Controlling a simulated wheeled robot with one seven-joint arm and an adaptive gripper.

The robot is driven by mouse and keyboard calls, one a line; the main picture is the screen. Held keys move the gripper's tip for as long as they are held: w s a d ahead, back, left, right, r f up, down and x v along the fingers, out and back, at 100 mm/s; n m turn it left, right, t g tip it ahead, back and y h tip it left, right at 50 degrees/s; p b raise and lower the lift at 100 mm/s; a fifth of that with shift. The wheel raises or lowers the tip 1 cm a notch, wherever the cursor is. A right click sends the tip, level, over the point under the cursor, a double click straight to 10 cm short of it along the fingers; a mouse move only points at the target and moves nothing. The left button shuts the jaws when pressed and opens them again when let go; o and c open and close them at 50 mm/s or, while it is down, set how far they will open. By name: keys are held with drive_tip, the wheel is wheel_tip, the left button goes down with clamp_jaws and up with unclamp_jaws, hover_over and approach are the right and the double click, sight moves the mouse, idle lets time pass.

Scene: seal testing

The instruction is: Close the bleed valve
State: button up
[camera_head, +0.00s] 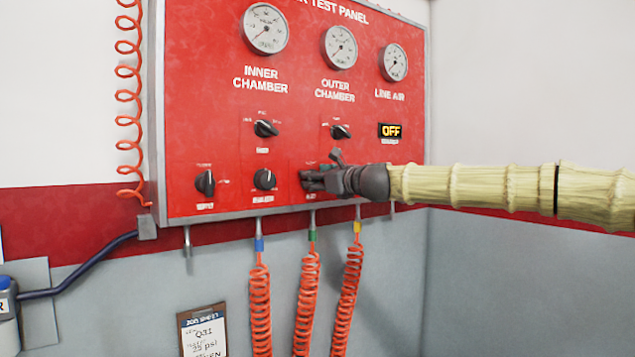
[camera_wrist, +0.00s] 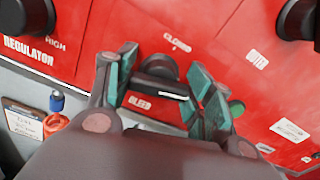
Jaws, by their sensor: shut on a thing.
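The bleed valve (camera_wrist: 158,70) is a black knob on the red test panel (camera_head: 225,110). In the wrist view it sits between my fingers, above the "BLEED" label, with a "CLOSED" mark on the panel beyond it. A white line shows on the knob's near edge; which mark it points to I cannot tell. My gripper (camera_head: 312,181) reaches the panel's lower right from the right side. In the wrist view my gripper (camera_wrist: 163,84) has its green-padded fingers on both sides of the knob, shut on it.
The regulator knob (camera_head: 264,179) is left of my gripper, with another knob (camera_head: 205,183) further left. Two selector knobs (camera_head: 266,129) (camera_head: 341,132) and several gauges are above. An "OFF" display (camera_head: 391,130) is just above my wrist. Orange coiled hoses (camera_head: 307,300) hang below.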

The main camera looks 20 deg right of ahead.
drive_tip(key=n+b, duration=0.4)
drive_tip(key=n, duration=0.3)
drive_tip(key=shift+f, duration=0.2)
drive_tip(key=n+b, duration=0.2)
drive_tip(key=n, duration=0.2)
drive_tip(key=shift+a+n, duration=0.1)
drive_tip(key=shift+n, duration=0.3)
drive_tip(key=shift+n+b, duration=1.05)
drive_tip(key=shift+n, duration=0.75)
drive_tip(key=o, duration=1)
drive_tip(key=shift+o, duration=0.2)
drive_tip(key=shift+s, duration=0.15)
drive_tip(key=v, duration=1.2)
